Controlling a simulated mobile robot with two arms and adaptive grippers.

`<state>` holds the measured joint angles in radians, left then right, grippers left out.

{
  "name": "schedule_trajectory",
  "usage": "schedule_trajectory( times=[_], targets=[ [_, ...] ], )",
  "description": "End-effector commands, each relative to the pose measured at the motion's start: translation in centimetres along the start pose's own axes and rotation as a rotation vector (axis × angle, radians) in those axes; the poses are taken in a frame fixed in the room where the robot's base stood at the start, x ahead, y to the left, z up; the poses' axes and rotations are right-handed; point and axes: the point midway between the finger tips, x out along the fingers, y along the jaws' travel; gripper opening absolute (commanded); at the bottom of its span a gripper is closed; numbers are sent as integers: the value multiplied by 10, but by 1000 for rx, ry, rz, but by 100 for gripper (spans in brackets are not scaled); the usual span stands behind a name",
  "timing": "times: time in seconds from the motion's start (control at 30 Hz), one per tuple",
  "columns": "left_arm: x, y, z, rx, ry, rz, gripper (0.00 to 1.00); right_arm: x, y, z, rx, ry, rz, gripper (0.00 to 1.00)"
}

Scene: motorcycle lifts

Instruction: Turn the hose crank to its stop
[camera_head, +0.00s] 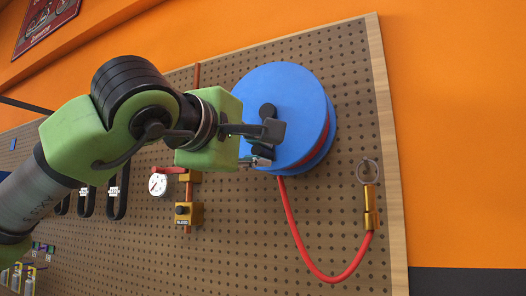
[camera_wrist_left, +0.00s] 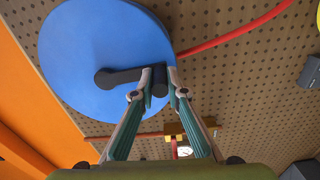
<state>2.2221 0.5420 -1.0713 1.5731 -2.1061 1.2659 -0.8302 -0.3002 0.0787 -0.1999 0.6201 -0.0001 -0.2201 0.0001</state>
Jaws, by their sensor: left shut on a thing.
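The hose reel (camera_head: 300,95) is a blue round disc on the pegboard, with red hose wound behind it. Its dark crank (camera_head: 267,111) sits on the disc's face; the crank arm (camera_wrist_left: 115,78) also shows in the left wrist view, running from near the disc's middle toward its edge. My left gripper (camera_head: 268,146) is in front of the disc's lower left part. In the left wrist view its fingers (camera_wrist_left: 159,80) are closed around the dark handle at the crank's outer end. The handle is partly hidden between the fingers. My right gripper is not in view.
The red hose (camera_head: 309,262) loops below the reel to a brass nozzle (camera_head: 371,205) hung on a ring. Left of the reel are a white gauge (camera_head: 158,185) and a brass valve fitting (camera_head: 188,213). Black straps (camera_head: 117,195) hang farther left.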

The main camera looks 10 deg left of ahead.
Motion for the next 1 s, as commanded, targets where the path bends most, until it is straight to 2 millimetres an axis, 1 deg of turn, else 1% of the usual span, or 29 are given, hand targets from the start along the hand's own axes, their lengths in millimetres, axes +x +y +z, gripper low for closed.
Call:
schedule_trajectory(
  times=[0.03,0.23,0.27,0.3,0.33,0.63,0.73,0.87,1.0],
  targets=[
    [1,-2,-4,-4,10,-6,0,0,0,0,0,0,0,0],
    [1,-2,-5,-4,11,-6,0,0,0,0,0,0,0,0],
    [1,-2,-5,-4,11,-6,16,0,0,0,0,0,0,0],
    [1,-2,-5,-4,11,-6,26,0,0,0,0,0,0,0],
    [1,-2,-4,-4,10,-5,30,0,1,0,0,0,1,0],
    [0,0,-2,-2,6,-2,30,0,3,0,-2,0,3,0],
    [-4,0,-2,-2,5,0,30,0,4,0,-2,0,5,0],
    [-22,1,-3,-2,5,1,30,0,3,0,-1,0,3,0],
    [-52,1,-4,-2,6,2,30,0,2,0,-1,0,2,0]
  ],
)
